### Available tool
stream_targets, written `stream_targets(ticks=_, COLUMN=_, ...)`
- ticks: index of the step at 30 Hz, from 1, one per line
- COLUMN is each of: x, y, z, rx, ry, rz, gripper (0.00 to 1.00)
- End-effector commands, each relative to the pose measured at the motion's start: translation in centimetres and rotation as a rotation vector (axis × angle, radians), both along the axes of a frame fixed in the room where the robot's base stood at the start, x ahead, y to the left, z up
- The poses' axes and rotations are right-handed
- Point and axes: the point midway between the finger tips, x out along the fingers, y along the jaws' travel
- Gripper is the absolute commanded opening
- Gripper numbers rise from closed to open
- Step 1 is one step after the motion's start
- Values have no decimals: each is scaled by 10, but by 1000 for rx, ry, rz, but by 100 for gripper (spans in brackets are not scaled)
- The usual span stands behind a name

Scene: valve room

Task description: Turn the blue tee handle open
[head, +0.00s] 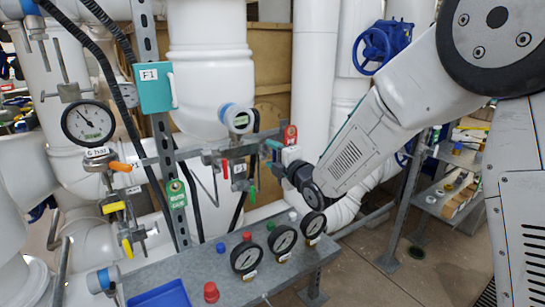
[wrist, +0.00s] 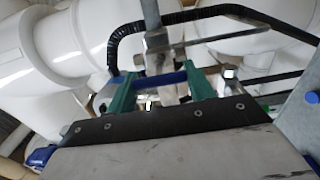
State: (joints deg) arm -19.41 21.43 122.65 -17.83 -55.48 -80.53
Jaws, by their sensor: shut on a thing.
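The blue tee handle (wrist: 172,79) shows in the wrist view as a short blue bar lying crosswise between the two green fingers of my gripper (wrist: 162,86). The fingers are shut on it, one near each end. A metal valve body and pipe stand just behind the bar. In the head view my gripper (head: 277,150) reaches from the right to the pipe rack, close to a red round tag (head: 290,134). The blue handle cannot be made out there; my gripper and wrist cover that spot.
Other valves with red (head: 225,169), orange (head: 120,166) and yellow (head: 114,207) handles sit left of my gripper. A grey bench (head: 215,265) with several gauges and a blue tray (head: 160,296) stands below. A large blue handwheel (head: 382,47) is behind my arm. Open floor lies at lower right.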

Motion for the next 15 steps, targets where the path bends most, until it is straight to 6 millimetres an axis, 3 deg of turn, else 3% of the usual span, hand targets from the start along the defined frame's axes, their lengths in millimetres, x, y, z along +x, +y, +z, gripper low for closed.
stream_targets(ticks=2, x=-2, y=0, z=-3, rx=-4, ry=6, rz=2, gripper=30)
stream_targets(ticks=3, x=-2, y=0, z=-3, rx=-4, ry=7, rz=2, gripper=56)
stream_targets(ticks=5, x=-2, y=0, z=-3, rx=-4, ry=6, rz=2, gripper=72)
stream_targets(ticks=15, x=-3, y=-1, z=-1, rx=-2, ry=2, rz=1, gripper=75)
